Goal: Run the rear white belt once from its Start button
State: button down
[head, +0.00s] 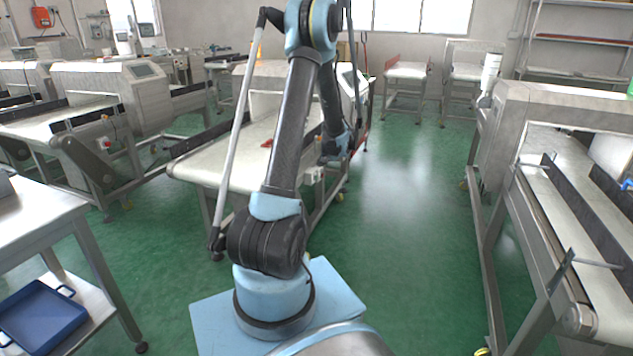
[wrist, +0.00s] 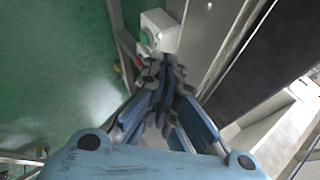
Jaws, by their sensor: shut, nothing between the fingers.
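A white belt (head: 215,168) of a metal detector stands behind my arm in the head view. A small pale control box (head: 314,174) sits on its right side. The wrist view shows a pale box (wrist: 165,30) with a round green button (wrist: 149,36) on its face. A red part (wrist: 138,62) shows just below it. My gripper (wrist: 165,64) is shut and empty, its fingertips just below the box and close to the green button. I cannot tell whether they touch. In the head view my gripper (head: 330,156) is beside the belt's right side, its fingertips partly hidden.
A small red item (head: 267,144) lies on the belt. Another belt machine (head: 540,215) stands at the right and one (head: 110,95) at the left. A metal table (head: 35,225) with a blue tray (head: 42,318) below is near left. The green floor (head: 410,220) between is clear.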

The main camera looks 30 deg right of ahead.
aim_at(316, 178)
jog(key=s+d+f+m+t+y, duration=0.1)
jog(key=d+f+m+t, duration=0.1)
jog(key=d+f, duration=0.9)
jog(key=shift+f+t, duration=0.5)
jog(key=shift+f, duration=0.45)
jog(key=w+a, duration=0.5)
jog(key=w, duration=0.1)
jog(key=shift+w+a, duration=0.35)
jog(key=shift+a, duration=0.05)
